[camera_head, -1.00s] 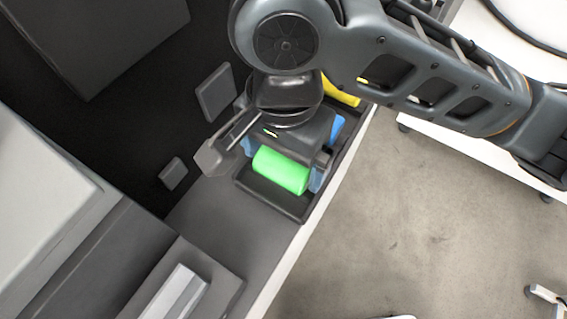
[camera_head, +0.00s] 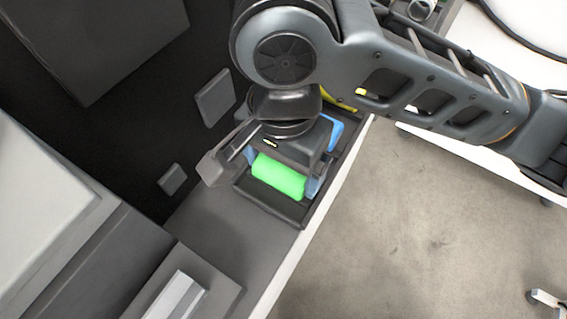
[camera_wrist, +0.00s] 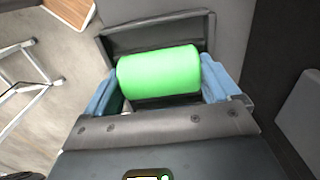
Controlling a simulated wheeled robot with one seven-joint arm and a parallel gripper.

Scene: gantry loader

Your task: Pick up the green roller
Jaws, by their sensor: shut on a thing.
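The green roller (camera_head: 278,177) lies crosswise between the blue finger pads of my gripper (camera_head: 284,174), over the front end of a dark tray (camera_head: 290,212). In the wrist view the green roller (camera_wrist: 160,72) spans the gap between the two blue fingers of my gripper (camera_wrist: 163,92), one at each end. My gripper is shut on it. How far the roller is above the tray floor is hard to tell. My gripper hides part of the tray behind it.
A blue item (camera_head: 333,131) and a yellow item (camera_head: 338,98) are in the tray behind my gripper. Dark grey blocks (camera_head: 215,97) stand to the left. A grey block with a light bar (camera_head: 175,297) is at the lower left. Open floor (camera_head: 420,230) lies to the right.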

